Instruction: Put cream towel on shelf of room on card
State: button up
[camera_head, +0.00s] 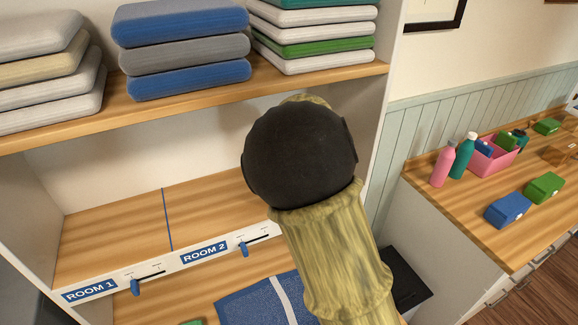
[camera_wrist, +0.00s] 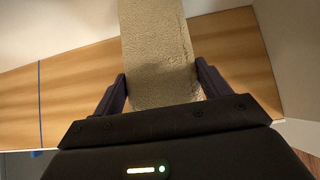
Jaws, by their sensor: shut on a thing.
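The cream towel (camera_wrist: 156,40) is between the two fingers of my gripper (camera_wrist: 162,82) in the wrist view, and the gripper is shut on it. Behind it is the wooden shelf board, with the blue divider line (camera_wrist: 40,105) to the left. In the head view my arm hides the gripper and most or all of the towel. The lower shelf (camera_head: 110,235) is split by a blue line (camera_head: 167,220) into ROOM 1 (camera_head: 90,291) on the left and ROOM 2 (camera_head: 204,252) on the right. My arm reaches toward the ROOM 2 side. I cannot make out a card.
Folded towel stacks fill the upper shelf (camera_head: 200,107). Blue sliders (camera_head: 135,287) (camera_head: 244,249) sit on the shelf's front edge. A blue mat (camera_head: 245,308) with a pale strip lies below. Bottles and boxes stand on the right counter (camera_head: 470,225). The visible ROOM 1 surface is bare.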

notch_tip(320, 180, down, 3)
jog(key=shift+f, duration=0.15)
jog(key=shift+w+a+f, duration=0.1)
jog(key=shift+w+f, duration=0.1)
jog(key=shift+w, duration=0.1)
jog(key=shift+s, duration=0.1)
jog(key=shift+f, duration=0.15)
jog(key=o, duration=1.4)
